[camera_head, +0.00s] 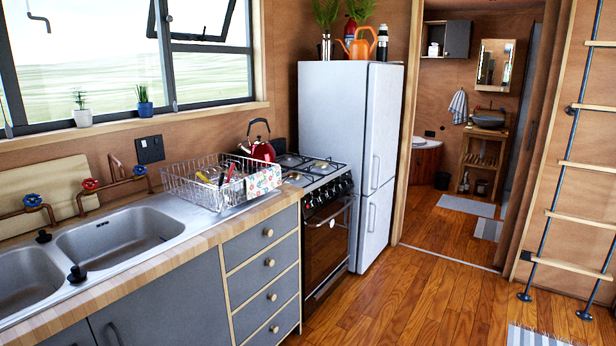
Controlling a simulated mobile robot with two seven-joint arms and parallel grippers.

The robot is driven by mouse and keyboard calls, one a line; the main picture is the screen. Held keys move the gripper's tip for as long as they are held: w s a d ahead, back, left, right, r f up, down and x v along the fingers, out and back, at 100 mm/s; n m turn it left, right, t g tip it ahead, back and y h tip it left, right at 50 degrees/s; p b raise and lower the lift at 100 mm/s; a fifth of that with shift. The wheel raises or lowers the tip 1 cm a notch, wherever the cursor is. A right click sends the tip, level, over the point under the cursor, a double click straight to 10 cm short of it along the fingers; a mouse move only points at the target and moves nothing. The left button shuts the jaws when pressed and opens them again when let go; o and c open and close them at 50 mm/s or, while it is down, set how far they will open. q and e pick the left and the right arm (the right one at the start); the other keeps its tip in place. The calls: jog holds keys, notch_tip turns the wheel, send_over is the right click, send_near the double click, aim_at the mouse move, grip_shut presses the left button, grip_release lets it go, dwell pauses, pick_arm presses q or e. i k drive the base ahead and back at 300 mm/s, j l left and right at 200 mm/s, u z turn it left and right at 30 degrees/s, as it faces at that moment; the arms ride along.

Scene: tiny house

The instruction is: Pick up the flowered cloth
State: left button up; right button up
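The flowered cloth (263,181) is white with red, green and blue marks. It hangs over the right end of the wire dish rack (195,190), which stands on the drainboard to the right of the double sink. Its lower edge comes down near the counter's front right corner. What part of it lies inside the rack is hard to make out. Neither of my grippers is in view.
The rack also holds several utensils. A stove (325,225) with a red kettle (258,147) and a white fridge (350,150) stand to the right. A ladder (580,215) stands at far right. The wooden floor (420,300) between is clear.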

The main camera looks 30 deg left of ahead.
aim_at(259, 184)
jog(key=i+u, duration=0.25)
jog(key=i, duration=0.3)
jog(key=i+l+u, duration=0.2)
jog(key=i, duration=0.35)
jog(key=i+u, duration=0.3)
jog(key=u, duration=0.2)
jog(key=i+l+u, duration=0.2)
jog(key=u, duration=0.25)
jog(key=i+l+u, duration=0.25)
jog(key=u, duration=0.25)
jog(key=i+l+u, duration=0.3)
jog(key=u, duration=0.15)
jog(key=l, duration=0.05)
